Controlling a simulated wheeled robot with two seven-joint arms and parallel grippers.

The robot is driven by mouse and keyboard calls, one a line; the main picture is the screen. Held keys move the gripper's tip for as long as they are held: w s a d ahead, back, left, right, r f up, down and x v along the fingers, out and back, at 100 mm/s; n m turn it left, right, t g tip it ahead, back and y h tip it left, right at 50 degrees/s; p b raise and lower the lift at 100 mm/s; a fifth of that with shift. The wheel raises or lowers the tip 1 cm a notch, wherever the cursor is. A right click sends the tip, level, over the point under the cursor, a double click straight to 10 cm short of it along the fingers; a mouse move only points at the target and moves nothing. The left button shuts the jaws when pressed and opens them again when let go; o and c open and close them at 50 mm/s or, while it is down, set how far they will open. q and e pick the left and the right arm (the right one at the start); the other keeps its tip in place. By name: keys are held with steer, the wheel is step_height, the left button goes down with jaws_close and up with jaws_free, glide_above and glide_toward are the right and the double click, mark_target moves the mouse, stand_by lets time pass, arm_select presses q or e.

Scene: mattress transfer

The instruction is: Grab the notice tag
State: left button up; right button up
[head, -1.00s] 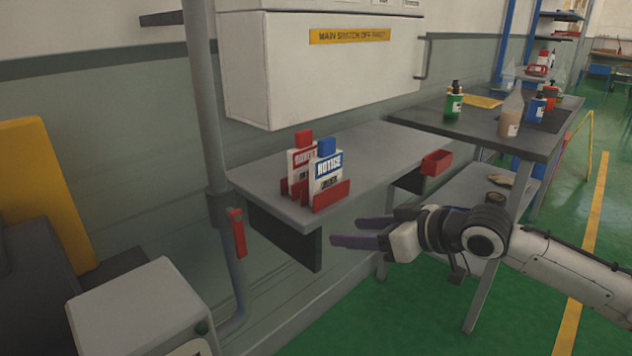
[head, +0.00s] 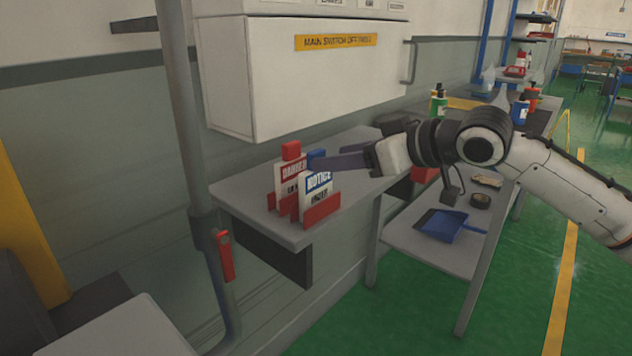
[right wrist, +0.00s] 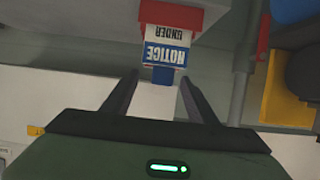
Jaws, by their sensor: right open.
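The notice tag (head: 318,186) is white with a blue band and a blue top. It stands upright in a red holder (head: 321,210) on the grey shelf table. The danger tag (head: 291,172), with a red top, stands just behind and left of it. My right gripper (head: 325,164) reaches in from the right at the height of the notice tag's top. In the right wrist view the notice tag (right wrist: 167,50) appears upside down, its blue top between the open fingers (right wrist: 160,88), with gaps on both sides. The left gripper is out of view.
The grey shelf table (head: 245,195) has bare surface around the tags. A white switch cabinet (head: 300,85) hangs above it, and a grey pipe (head: 180,110) stands at left. A lower shelf (head: 400,238) holds a blue dustpan (head: 447,226).

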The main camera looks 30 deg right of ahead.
mark_target(316, 184)
steer(key=shift+a+r+p+x, duration=0.1)
steer(key=shift+a+p+x, duration=0.05)
steer(key=shift+x, duration=1.25)
steer(key=shift+a+r+p+x, duration=0.1)
steer(key=shift+a+p+x, duration=0.05)
steer(key=shift+x, duration=1.25)
steer(key=shift+c, duration=0.3)
jaws_close()
